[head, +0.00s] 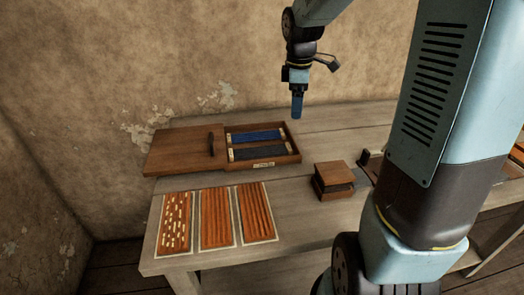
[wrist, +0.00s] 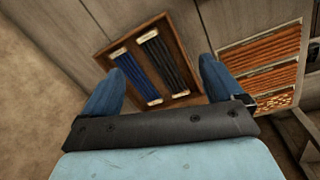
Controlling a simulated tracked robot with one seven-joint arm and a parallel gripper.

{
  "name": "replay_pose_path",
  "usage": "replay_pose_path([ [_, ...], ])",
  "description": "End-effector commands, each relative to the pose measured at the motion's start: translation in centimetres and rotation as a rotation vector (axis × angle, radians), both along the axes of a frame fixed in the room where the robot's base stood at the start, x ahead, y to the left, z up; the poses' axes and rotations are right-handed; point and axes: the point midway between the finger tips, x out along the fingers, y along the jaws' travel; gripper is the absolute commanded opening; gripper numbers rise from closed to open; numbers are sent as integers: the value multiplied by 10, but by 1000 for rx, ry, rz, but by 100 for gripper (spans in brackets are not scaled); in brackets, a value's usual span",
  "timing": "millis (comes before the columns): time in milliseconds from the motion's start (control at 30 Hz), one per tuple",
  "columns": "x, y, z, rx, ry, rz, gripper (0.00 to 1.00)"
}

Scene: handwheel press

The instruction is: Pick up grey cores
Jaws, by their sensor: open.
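The grey cores (head: 262,151) lie as a dark grey bundle in the front half of an open wooden box (head: 276,163). They also show in the wrist view (wrist: 165,63), as the right-hand bundle with pale bands at its ends. A blue bundle (head: 256,137) lies parallel behind them in the same box. My gripper (head: 297,114) is above and to the right of the box in the head view, pointing down. In the wrist view its two blue fingers (wrist: 158,82) are wide apart, with nothing between them, and the box shows beyond them.
A wooden lid (head: 180,152) with a dark handle lies left of the box. Three orange-brown patterned panels (head: 217,218) lie at the table's front left. A small wooden block-like press (head: 333,180) stands right of centre. My arm hides much of the right side.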

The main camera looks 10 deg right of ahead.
Motion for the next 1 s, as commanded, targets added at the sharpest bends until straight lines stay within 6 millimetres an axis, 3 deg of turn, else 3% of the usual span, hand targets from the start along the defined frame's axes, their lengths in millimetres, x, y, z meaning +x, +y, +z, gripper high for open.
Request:
replay_pose_path([
  [200, 33, -3, -35, 14, 68, 189, 94],
  [400, 48, -4, -52, 27, 95, 294, 94],
  [567, 51, -4, -62, 31, 102, 319, 94],
  [1000, 51, -4, -130, 30, 103, 317, 94],
])
